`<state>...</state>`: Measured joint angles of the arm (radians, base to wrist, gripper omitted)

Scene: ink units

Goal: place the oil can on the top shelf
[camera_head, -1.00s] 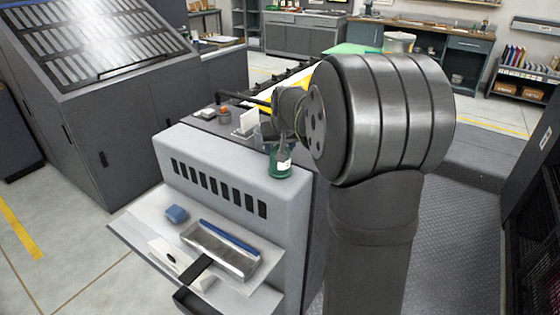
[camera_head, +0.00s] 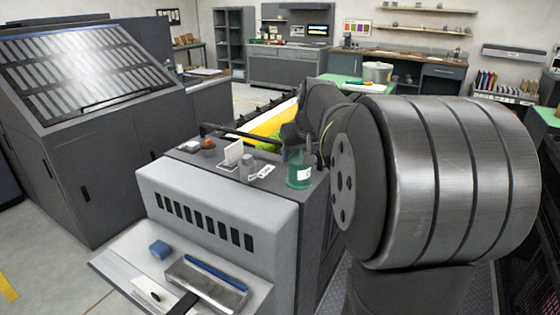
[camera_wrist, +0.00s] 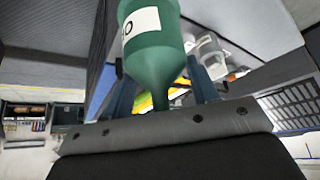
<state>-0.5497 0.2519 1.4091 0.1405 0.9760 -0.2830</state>
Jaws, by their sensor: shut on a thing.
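The oil can (camera_head: 300,174) is green with a white label and a narrow neck. It shows in the head view over the right end of the grey ink unit's top; I cannot tell whether it touches that top. My gripper (camera_head: 302,155) is at the can's neck, largely hidden behind my arm. In the wrist view the can (camera_wrist: 152,50) appears upside down, between the two fingers of my gripper (camera_wrist: 160,92), which is shut on it. Wall shelves (camera_head: 425,10) show at the far upper right; I cannot tell which shelf is the task's top shelf.
The ink unit (camera_head: 200,190) carries small items on top, including a white card (camera_head: 233,152). A tray (camera_head: 205,285) and blue block (camera_head: 160,249) lie on its front ledge. A large slatted console (camera_head: 85,65) stands left. Workbenches line the back wall.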

